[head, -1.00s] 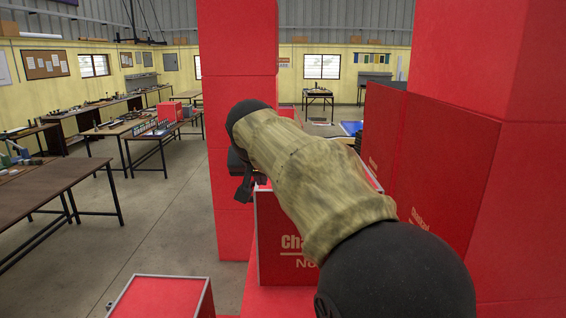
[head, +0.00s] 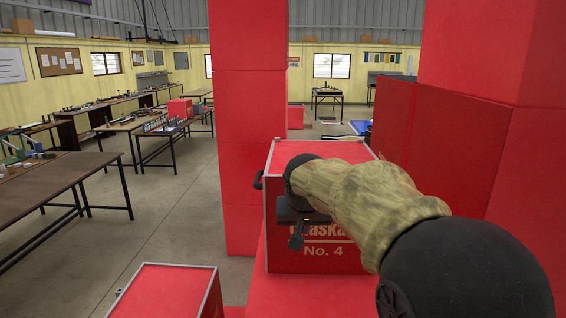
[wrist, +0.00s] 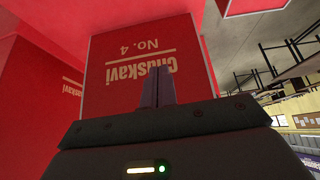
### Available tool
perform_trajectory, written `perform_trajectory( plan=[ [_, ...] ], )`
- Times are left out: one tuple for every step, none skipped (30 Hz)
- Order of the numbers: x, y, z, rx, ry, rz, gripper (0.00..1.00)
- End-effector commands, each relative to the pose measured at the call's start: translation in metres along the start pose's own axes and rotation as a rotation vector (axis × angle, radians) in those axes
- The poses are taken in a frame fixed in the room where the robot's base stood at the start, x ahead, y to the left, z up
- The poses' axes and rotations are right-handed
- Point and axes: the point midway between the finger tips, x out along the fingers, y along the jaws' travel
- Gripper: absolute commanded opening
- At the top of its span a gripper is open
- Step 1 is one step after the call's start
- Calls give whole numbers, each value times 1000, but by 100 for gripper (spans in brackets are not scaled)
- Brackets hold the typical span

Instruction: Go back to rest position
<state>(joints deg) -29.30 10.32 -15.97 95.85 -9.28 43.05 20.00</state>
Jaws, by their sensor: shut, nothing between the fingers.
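My gripper (head: 298,236) hangs at the end of my camouflage-sleeved arm in the head view, in front of the red "Chaskavi No. 4" box. In the wrist view my gripper (wrist: 157,88) shows its two fingers together with nothing between them. The red No. 4 box (head: 335,262) has metal edges and a dark handle on its left side. It stands on a red surface, and its lettered face shows upside down in the wrist view (wrist: 115,90). I cannot tell the exact gap between the fingers and that face.
A tall red pillar (head: 236,140) stands left of the box. Red panels (head: 450,165) rise on the right. A lower red box (head: 165,292) sits at front left. A brown worktable (head: 60,185) is at far left, with open floor (head: 180,215) between.

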Motion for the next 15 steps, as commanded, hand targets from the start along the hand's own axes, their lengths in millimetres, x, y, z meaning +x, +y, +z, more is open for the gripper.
perform_trajectory(
  plan=[
    [20,13,24,3,-30,3,0],
    [29,19,38,2,-46,1,0],
    [40,26,56,-1,-69,-1,0],
    [48,31,70,-3,-84,-4,0],
    [56,36,84,-6,-100,-6,0],
    [65,41,104,-10,-121,-9,0],
    [72,45,118,-13,-136,-13,0],
    [78,49,134,-15,-152,-15,0],
    [86,54,154,-17,-172,-17,0],
    [92,59,169,-19,-186,-19,0],
    [97,63,184,-19,-201,-21,0],
    [103,68,205,-18,-220,-23,0],
    [108,73,221,-17,-234,-23,0],
    [112,77,237,-16,-249,-23,0],
    [117,83,258,-14,-267,-24,0]
  ],
)
